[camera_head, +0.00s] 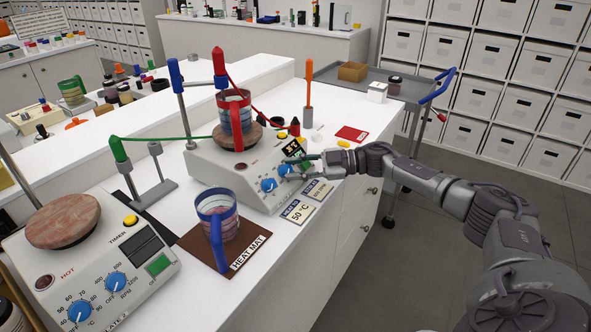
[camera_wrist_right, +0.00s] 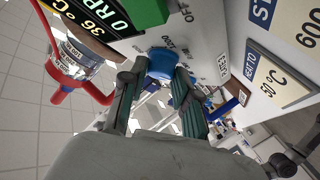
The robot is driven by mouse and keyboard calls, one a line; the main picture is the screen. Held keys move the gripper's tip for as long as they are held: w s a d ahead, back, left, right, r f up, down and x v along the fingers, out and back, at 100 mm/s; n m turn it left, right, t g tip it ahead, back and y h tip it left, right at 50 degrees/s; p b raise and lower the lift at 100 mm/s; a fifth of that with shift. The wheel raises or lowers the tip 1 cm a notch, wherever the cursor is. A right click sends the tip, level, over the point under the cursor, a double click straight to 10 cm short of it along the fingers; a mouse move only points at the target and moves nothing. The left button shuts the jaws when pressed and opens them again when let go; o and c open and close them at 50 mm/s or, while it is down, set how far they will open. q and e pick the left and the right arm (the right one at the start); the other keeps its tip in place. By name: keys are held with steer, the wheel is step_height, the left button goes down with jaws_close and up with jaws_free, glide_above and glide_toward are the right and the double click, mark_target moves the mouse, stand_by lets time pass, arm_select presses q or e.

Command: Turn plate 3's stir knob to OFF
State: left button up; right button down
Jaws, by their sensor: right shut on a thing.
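The hot plate (camera_head: 225,180) at the middle of the bench has two blue knobs on its sloped front. My right gripper (camera_head: 289,170) reaches in from the right and is shut on the right-hand one, the stir knob (camera_head: 283,169). In the wrist view the stir knob (camera_wrist_right: 161,65) sits between the two fingertips (camera_wrist_right: 158,76), with OFF and 1200 printed near it. The knob's pointer is hidden. The display (camera_wrist_right: 95,20) shows 36 °C and a green field reading 0 RP, cut off by the frame edge. The heat knob (camera_head: 268,185) is beside it. My left gripper is out of view.
A glass beaker with a red handle (camera_head: 234,115) stands on the plate. A blue-handled beaker (camera_head: 218,215) stands on the brown heat mat (camera_head: 200,243). Plate 2 (camera_head: 100,270) is front left. Cards (camera_head: 297,212) lie before the middle plate. A grey cart (camera_head: 410,88) stands behind.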

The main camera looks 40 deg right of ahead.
stand_by(0.3)
steer(key=c, duration=0.8)
jaws_free()
steer(key=shift+c, duration=0.2)
steer(key=shift+d, duration=0.1)
steer(key=v, duration=1.2)
